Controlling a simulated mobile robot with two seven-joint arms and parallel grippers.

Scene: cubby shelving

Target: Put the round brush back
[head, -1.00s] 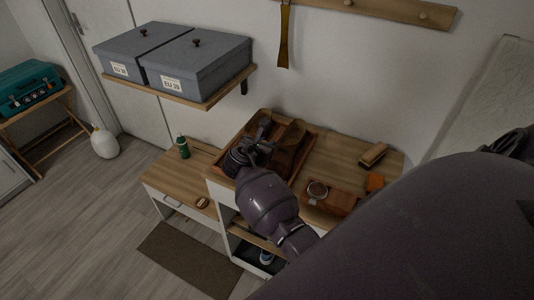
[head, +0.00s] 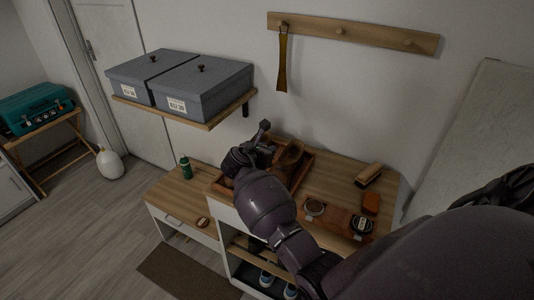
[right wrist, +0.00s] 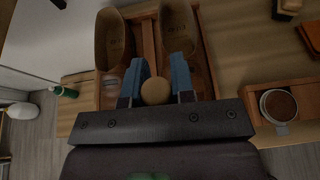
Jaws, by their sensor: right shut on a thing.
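My right gripper (head: 256,148) hangs over the wooden tray (head: 216,188) on the cabinet top. In the right wrist view, the blue-padded fingers (right wrist: 157,84) are shut on a round tan piece, which I take to be the round brush (right wrist: 155,92). Only its rounded end shows, and the rest is hidden by the gripper body. Beyond the fingers, the tray (right wrist: 147,40) holds two brown, shoe-like shapes (right wrist: 115,38). I cannot tell the gap between the brush and the tray. My left gripper is in neither view.
Grey boxes (head: 205,85) sit on a shelf above.

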